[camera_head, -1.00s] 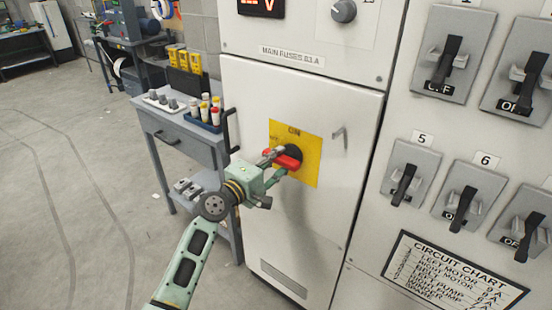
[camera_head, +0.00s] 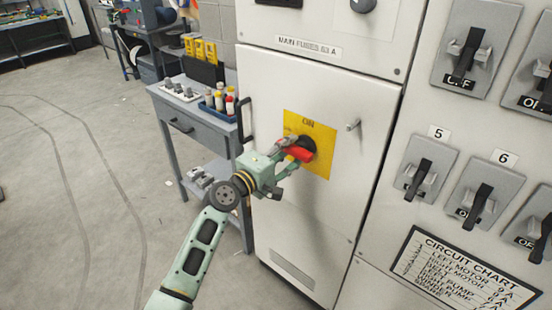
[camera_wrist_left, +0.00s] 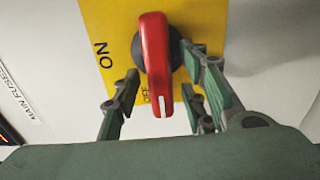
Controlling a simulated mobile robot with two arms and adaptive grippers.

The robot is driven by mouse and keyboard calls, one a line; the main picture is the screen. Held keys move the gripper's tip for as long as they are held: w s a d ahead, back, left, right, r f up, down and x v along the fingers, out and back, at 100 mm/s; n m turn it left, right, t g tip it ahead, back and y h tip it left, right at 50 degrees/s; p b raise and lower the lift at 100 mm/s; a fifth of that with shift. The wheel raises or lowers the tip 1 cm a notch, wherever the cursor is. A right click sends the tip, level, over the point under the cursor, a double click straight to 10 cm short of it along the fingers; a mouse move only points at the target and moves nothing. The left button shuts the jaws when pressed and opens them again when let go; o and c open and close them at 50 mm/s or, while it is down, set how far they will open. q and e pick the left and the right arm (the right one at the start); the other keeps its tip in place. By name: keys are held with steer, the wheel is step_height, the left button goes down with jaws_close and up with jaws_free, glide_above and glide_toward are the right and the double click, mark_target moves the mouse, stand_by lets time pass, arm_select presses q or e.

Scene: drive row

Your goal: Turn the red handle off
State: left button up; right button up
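The red handle (camera_head: 299,153) sits on a black hub on a yellow plate (camera_head: 320,164) on the white cabinet door. In the left wrist view the red handle (camera_wrist_left: 156,62) has its white-marked end beside the partly covered OFF label; the ON label (camera_wrist_left: 103,55) is off to one side. My left gripper (camera_head: 287,155) is at the handle. In the left wrist view its fingers (camera_wrist_left: 160,100) are apart, one on each side of the handle. A gap shows on the left; the right finger is close, and contact cannot be told. My right gripper is not in view.
A grey cart (camera_head: 180,128) with small items stands left of the cabinet, close to my left arm. A black door handle (camera_head: 245,120) and a small latch (camera_head: 353,125) flank the plate. Breaker switches (camera_head: 425,168) fill the right panel. The floor at left is clear.

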arm_select(q)
steer(key=v, duration=1.1)
steer(key=shift+r, duration=0.15)
steer(key=shift+s, duration=0.1)
